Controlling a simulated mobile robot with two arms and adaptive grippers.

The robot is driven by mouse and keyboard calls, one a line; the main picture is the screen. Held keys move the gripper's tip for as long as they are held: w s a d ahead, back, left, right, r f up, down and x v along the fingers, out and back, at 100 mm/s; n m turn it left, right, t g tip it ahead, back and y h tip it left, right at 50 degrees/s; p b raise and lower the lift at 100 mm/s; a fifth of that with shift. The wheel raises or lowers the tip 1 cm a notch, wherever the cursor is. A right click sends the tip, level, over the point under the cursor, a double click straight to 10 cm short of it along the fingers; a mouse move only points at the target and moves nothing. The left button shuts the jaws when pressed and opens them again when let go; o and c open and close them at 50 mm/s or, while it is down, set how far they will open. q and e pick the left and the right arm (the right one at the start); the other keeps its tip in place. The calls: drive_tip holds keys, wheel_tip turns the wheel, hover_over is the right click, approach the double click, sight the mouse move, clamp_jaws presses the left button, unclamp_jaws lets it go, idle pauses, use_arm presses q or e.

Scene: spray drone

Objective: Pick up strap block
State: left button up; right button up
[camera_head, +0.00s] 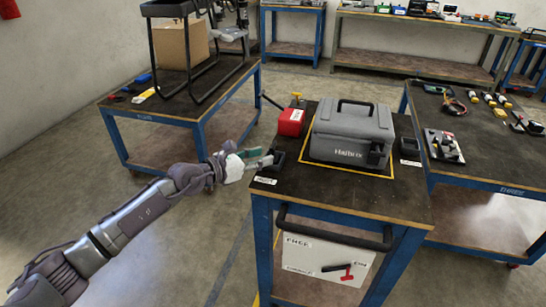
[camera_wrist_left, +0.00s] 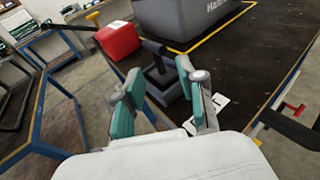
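My left gripper (camera_head: 262,162) reaches in over the left edge of the middle cart. In the left wrist view its two teal-padded fingers (camera_wrist_left: 160,75) are apart, with nothing clasped between them. A small dark block (camera_wrist_left: 154,48), which looks like the strap block, stands upright in a dark square holder (camera_wrist_left: 163,94) just beyond and between the fingertips. I cannot tell whether a finger touches it. In the head view the dark holder (camera_head: 277,158) sits by the fingertips, and the block is hard to make out. My right gripper is not in view.
A grey case (camera_head: 345,130) stands within a yellow outline on the cart top (camera_head: 350,194). A red container (camera_head: 291,122) is behind the holder, and a second dark holder (camera_head: 409,147) is right of the case. A black handle bar (camera_head: 330,231) runs along the cart's front.

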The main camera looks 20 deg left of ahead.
sight(273, 152)
use_arm(q)
drive_tip(key=x, duration=0.5)
drive_tip(key=shift+r, duration=0.1)
clamp_jaws()
